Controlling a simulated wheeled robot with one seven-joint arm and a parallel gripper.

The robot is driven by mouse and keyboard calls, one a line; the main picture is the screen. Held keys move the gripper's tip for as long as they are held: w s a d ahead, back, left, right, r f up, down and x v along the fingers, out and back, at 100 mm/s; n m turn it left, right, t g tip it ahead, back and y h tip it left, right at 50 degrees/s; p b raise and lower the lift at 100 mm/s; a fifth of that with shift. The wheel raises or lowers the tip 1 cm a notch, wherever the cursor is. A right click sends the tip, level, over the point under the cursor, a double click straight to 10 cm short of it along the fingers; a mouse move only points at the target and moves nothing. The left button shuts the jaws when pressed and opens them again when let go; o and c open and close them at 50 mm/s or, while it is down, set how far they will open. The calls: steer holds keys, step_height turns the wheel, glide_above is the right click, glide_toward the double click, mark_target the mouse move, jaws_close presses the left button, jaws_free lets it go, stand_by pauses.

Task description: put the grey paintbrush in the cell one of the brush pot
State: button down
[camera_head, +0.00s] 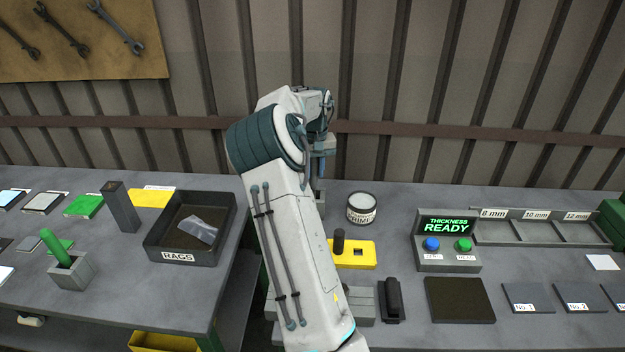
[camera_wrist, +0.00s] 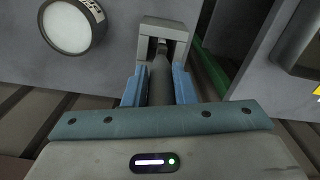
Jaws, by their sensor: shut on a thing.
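My gripper (camera_wrist: 159,76) shows in the wrist view with its two blue fingers shut on a slim dark grey piece, which looks like the grey paintbrush (camera_wrist: 160,90). The far end of that piece meets a light grey square-cornered holder (camera_wrist: 180,32). This may be the brush pot; its cells cannot be made out, and I cannot tell how deep the piece sits in it.
A rags tray (camera_head: 176,256) lies left across the gap between tables. A yellow plate with a dark knob (camera_head: 355,254) and a thickness gauge (camera_head: 447,245) lie right.

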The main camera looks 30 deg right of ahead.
mark_target(314, 178)
steer(key=shift+f, duration=1.85)
steer(key=c, duration=1.2)
jaws_free()
steer(key=shift+r+p, duration=0.15)
steer(key=shift+p, duration=0.2)
step_height(314, 178, up, 11)
steer(key=b, duration=0.1)
steer(key=s+a+r+t+y, duration=0.1)
steer(key=s+a+r, duration=0.4)
steer(key=a, duration=0.2)
steer(key=s+a+f+n, duration=0.1)
steer(key=s+a, duration=0.6)
steer(key=s, duration=0.1)
steer(key=s+a+f+n+t, duration=0.1)
steer(key=s+a+f+n, duration=0.1)
steer(key=s+a, duration=0.5)
steer(key=s+a+f+n+t+h, duration=0.1)
steer(key=s+a, duration=0.7)
steer(key=s, duration=0.2)
steer(key=shift+s+f, duration=0.15)
steer(key=shift+s, duration=0.1)
